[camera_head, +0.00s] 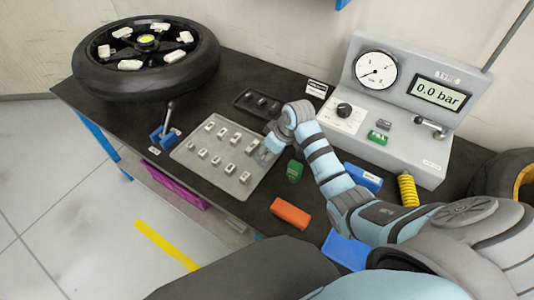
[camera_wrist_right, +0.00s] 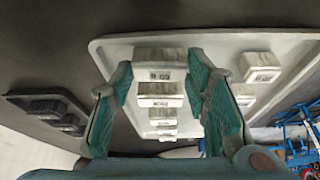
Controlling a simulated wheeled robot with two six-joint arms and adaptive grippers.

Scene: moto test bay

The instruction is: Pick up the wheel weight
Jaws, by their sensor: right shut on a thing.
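Several small grey-white wheel weights sit in rows on a grey tray (camera_head: 183,152). In the head view my right gripper (camera_head: 266,153) is low at the tray's right edge. In the right wrist view the teal fingers of my right gripper (camera_wrist_right: 158,80) are shut on one wheel weight (camera_wrist_right: 160,57) with a printed label on its face. More weights stand in a row behind it, and another weight (camera_wrist_right: 262,75) lies to the right. In the head view my right gripper hides the held weight. Whether it touches the tray is unclear. My left gripper is not in view.
A tyred wheel (camera_head: 145,85) lies at the back left. A small dark tray (camera_head: 243,97) and a pressure gauge unit (camera_head: 385,160) stand behind. A green block (camera_head: 294,171), an orange block (camera_head: 290,213) and a yellow spring (camera_head: 407,190) are near my right arm.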

